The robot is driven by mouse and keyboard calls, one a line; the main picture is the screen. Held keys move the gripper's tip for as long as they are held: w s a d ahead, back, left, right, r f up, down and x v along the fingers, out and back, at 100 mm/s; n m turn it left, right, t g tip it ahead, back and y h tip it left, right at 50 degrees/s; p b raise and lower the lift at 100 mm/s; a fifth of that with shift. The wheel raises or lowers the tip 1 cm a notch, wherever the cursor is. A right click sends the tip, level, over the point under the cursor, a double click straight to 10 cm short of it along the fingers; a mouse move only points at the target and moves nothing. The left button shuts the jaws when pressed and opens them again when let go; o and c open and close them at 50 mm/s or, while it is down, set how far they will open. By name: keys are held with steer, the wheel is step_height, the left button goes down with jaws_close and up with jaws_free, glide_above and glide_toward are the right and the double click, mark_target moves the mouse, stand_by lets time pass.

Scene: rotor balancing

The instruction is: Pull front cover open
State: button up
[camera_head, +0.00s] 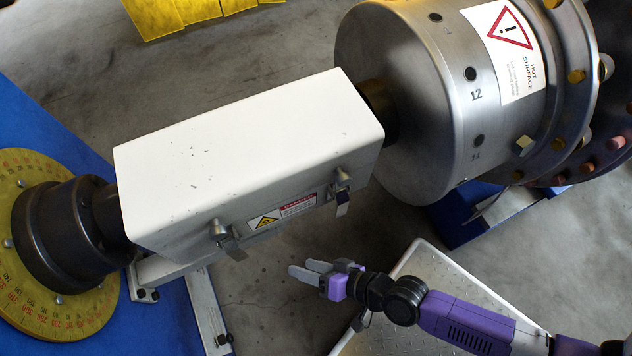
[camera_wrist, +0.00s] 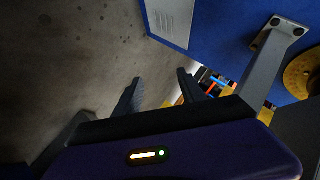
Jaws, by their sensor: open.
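The front cover (camera_head: 250,160) is a long white box-shaped housing around the shaft, between the yellow dial and the steel rotor. It looks closed. Two metal latches, a left one (camera_head: 226,240) and a right one (camera_head: 342,196), hang on its lower front edge, with a warning label between them. My gripper (camera_head: 298,271) is below and in front of the cover, apart from it, open and empty. In the wrist view my gripper's two dark fingers (camera_wrist: 158,90) are spread with nothing between them. The cover does not show in the wrist view.
The steel rotor (camera_head: 425,110) stands at the right and the yellow graduated dial (camera_head: 70,290) at the left. A blue machine base (camera_wrist: 225,40) and grey bracket (camera_wrist: 265,55) show in the wrist view. A tread-plate platform (camera_head: 430,300) lies under my arm. Bare floor lies below the cover.

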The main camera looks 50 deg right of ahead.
steer(key=shift+s+d+r+t+p, duration=0.15)
steer(key=shift+d+r, duration=0.1)
steer(key=shift+r, duration=0.4)
steer(key=shift+s+d+r+t+p, duration=0.1)
steer(key=shift+d+r+t+p, duration=0.1)
steer(key=shift+r, duration=0.4)
steer(key=shift+n, duration=0.3)
steer(key=s+d+r+n+t+h, duration=0.1)
steer(key=s+d+r+n, duration=0.15)
steer(key=r, duration=0.55)
steer(key=s+d+r+n+t+h, duration=0.1)
steer(key=s+d+r+n, duration=0.15)
steer(key=r, duration=0.55)
steer(key=s+d+r+n+t+h, duration=0.1)
steer(key=s+d+r+h, duration=0.1)
steer(key=s+r, duration=0.35)
step_height(320, 180, up, 26)
steer(key=w+p, duration=0.1)
steer(key=p, duration=2.1)
steer(key=shift+w+d+r+n+p, duration=0.2)
steer(key=shift+w+r+n+p, duration=0.1)
steer(key=shift+w+p, duration=0.1)
steer(key=shift+f, duration=0.1)
